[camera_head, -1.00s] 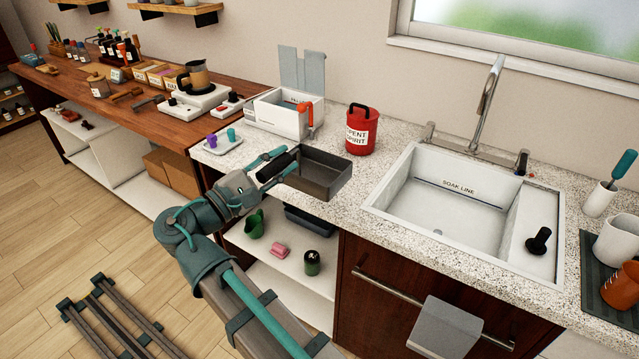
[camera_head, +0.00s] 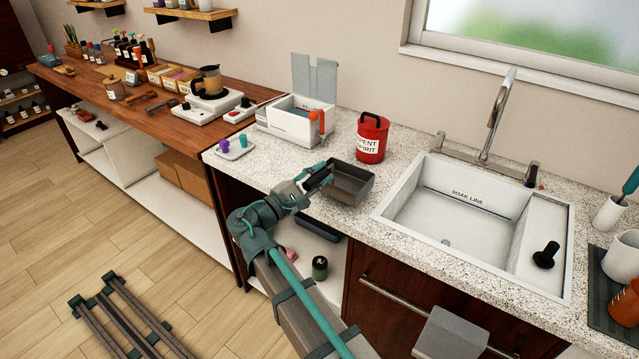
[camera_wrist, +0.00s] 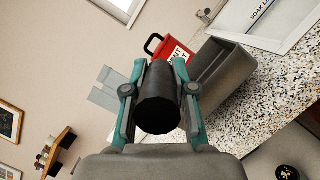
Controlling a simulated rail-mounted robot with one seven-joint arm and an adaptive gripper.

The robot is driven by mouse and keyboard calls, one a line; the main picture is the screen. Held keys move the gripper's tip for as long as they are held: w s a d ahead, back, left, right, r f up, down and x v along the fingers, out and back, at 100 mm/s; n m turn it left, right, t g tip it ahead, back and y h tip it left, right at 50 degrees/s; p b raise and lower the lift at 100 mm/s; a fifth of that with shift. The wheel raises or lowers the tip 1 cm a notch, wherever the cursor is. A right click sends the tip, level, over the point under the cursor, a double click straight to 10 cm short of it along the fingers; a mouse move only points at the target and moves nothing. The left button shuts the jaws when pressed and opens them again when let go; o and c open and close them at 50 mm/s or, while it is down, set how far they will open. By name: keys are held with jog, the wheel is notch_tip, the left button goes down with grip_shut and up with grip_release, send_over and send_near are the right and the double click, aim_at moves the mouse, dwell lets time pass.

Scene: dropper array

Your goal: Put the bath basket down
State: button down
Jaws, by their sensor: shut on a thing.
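The bath basket (camera_head: 354,187) is a dark grey open box at the counter's front edge, left of the sink. It looks level, but I cannot tell whether it touches the counter or hovers slightly above it. My gripper (camera_head: 324,180) is at the basket's left end. In the wrist view my gripper (camera_wrist: 158,90) is shut on the basket's thick black handle (camera_wrist: 158,105), and the basket's box (camera_wrist: 222,75) extends to the upper right. The inside of the basket looks empty where visible.
The speckled counter (camera_head: 285,180) has bare room left of the basket. A red spent-spirit can (camera_head: 371,140) stands close behind it. The white sink (camera_head: 470,215) is to the right. A white box (camera_head: 295,120) and a small tray with pegs (camera_head: 234,148) stand to the left.

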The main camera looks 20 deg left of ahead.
jog(key=shift+f+p, duration=0.4)
jog(key=shift+f, duration=1.2)
jog(key=c, duration=0.9)
grip_release()
jog(key=shift+c, duration=0.2)
jog(key=b+v, duration=0.2)
jog(key=v, duration=1)
jog(key=shift+b, duration=0.3)
